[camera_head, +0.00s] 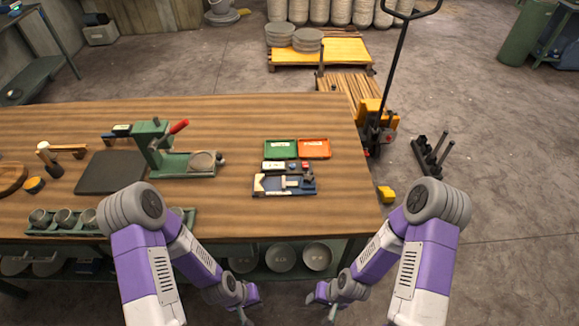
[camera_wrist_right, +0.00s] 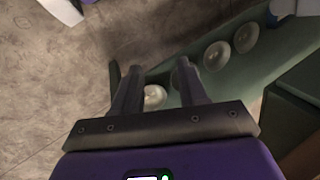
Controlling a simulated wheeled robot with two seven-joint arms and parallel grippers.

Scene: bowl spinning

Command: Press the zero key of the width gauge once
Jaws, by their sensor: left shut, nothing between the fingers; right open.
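On the table's right part is a small blue fixture (camera_head: 301,187) with pale metal blocks on it, which looks like the width gauge. A dark unit with a pale face (camera_head: 273,166) and a small red part lies just behind it. The zero key is too small to make out. My left gripper (camera_head: 245,314) is shut and empty, low in front of the table's front edge. My right gripper (camera_head: 331,313) is open and empty, also low in front of the table; its two spread fingers show in the right wrist view (camera_wrist_right: 157,80). Both are well away from the gauge.
A green tray (camera_head: 280,149) and an orange tray (camera_head: 314,148) lie behind the gauge. A green press (camera_head: 152,145) with a red handle stands to its left. Bowls sit on the shelf (camera_wrist_right: 255,70) under the table. The wooden tabletop (camera_head: 235,220) is bare in front of the gauge.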

